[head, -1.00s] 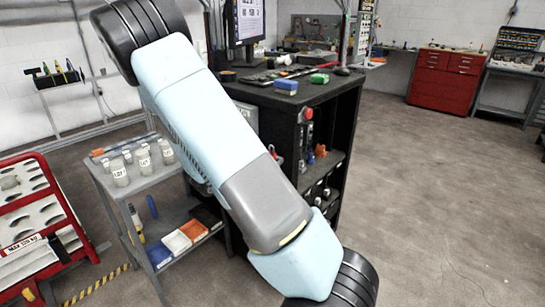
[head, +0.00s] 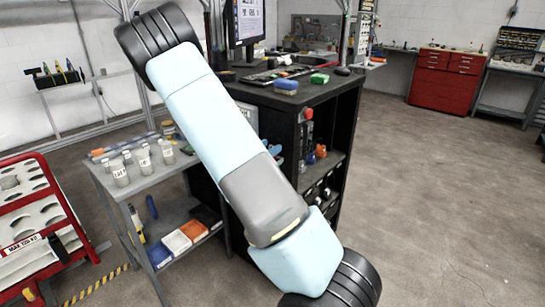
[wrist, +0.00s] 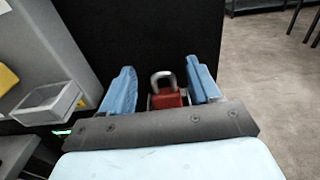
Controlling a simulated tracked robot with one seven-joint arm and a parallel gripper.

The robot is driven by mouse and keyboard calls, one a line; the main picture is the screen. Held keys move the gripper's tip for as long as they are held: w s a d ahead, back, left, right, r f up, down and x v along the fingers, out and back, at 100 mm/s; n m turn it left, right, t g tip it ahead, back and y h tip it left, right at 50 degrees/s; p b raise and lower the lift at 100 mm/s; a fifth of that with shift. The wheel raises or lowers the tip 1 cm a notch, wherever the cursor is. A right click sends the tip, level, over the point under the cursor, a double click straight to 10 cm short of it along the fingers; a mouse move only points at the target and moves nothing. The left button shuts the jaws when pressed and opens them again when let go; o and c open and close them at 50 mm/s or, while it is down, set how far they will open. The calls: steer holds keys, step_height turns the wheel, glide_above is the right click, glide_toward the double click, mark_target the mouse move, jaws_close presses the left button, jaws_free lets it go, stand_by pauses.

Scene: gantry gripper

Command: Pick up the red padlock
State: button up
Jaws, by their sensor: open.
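The red padlock (wrist: 168,98) shows in the wrist view, with its grey shackle upward. It sits between the two blue fingers of my gripper (wrist: 161,68), nearer the right finger. My gripper is open, with a visible gap on the left side of the padlock. The lower part of the padlock is hidden behind the dark gripper bar. I cannot make out the padlock in the head view, where my arm covers part of the black cabinet.
A grey cart (head: 140,182) with jars stands to the left. A red rack (head: 40,225) is at far left. The floor at right is clear.

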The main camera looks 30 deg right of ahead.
steer(key=shift+c, duration=0.2)
jaws_close()
steer(key=shift+r, duration=0.1)
